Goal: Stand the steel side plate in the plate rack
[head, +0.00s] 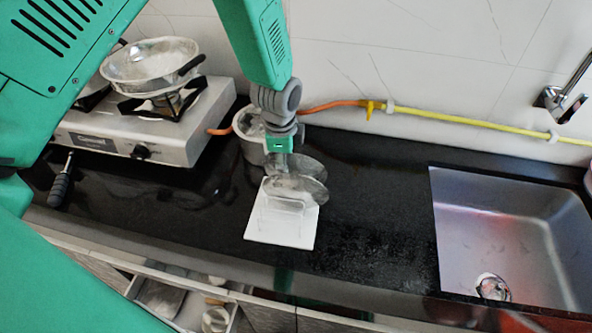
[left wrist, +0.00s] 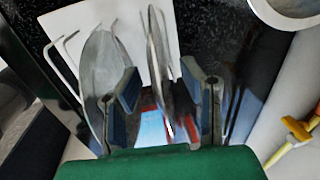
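A steel plate (left wrist: 159,55) stands on edge between the two fingers of my left gripper (left wrist: 157,90). A gap shows on its left side, and it lies close to the right finger. In the head view it is the rear plate (head: 312,165), just under the gripper (head: 284,160). A second steel plate (left wrist: 104,70) stands outside the left finger; in the head view it is the front plate (head: 300,191). The plate rack has a white base (head: 280,231) and thin wire loops (left wrist: 62,58). Whether the rear plate sits in a slot is hidden. My right gripper is out of view.
A steel pot (head: 250,140) stands just behind the rack to the left. A gas stove (head: 165,135) with a pan (head: 150,62) is at the left. A sink (head: 505,225) is at the right. The black counter between rack and sink is clear. An open drawer (head: 180,300) is below the front edge.

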